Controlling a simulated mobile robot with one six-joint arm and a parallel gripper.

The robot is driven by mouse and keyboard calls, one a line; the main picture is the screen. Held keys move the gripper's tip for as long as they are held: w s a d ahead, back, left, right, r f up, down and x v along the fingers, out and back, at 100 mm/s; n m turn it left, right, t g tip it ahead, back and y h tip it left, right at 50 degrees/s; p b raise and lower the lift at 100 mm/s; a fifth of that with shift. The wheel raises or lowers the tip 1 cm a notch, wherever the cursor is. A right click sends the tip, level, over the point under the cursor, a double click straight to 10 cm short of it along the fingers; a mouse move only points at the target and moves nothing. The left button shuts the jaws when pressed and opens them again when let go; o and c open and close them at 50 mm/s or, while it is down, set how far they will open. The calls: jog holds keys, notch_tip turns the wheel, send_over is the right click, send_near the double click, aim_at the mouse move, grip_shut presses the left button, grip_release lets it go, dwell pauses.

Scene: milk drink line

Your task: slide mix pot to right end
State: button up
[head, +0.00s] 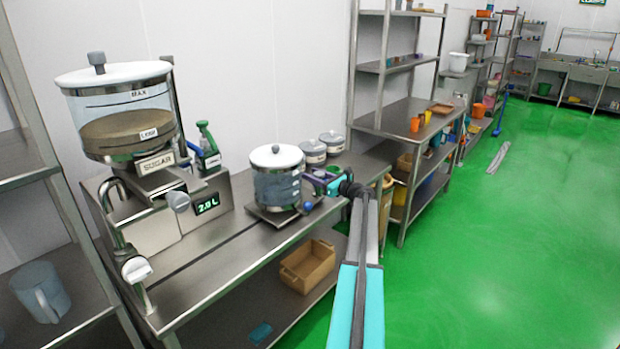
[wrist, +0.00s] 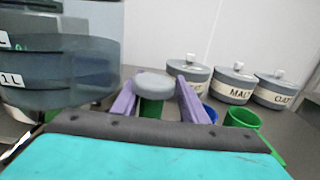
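The mix pot (head: 277,186) is a clear, level-marked vessel with a white lid and dark knob. It stands upright on a dark plate on the steel bench, right of the sugar dispenser. Its level-marked side fills the left of the wrist view (wrist: 60,75). My gripper (head: 326,178) is just right of the pot, low over the bench. In the wrist view its two purple fingers (wrist: 155,90) are spread apart, with a grey-capped green object (wrist: 153,84) between or just beyond them. I cannot tell whether they touch it.
The sugar dispenser (head: 120,110) with a 2.0 L display (head: 207,204) stands left. Lidded canisters (wrist: 233,84) stand at the back right; a green cup (wrist: 241,118) is nearer. A slot runs along the bench (head: 215,265). A brown crate (head: 308,267) sits on the lower shelf.

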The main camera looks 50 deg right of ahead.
jog(key=shift+a, duration=0.2)
jog(key=shift+s, duration=0.15)
jog(key=s+b, duration=0.3)
jog(key=s, duration=1)
jog(key=shift+s, duration=0.2)
dwell(0.5)
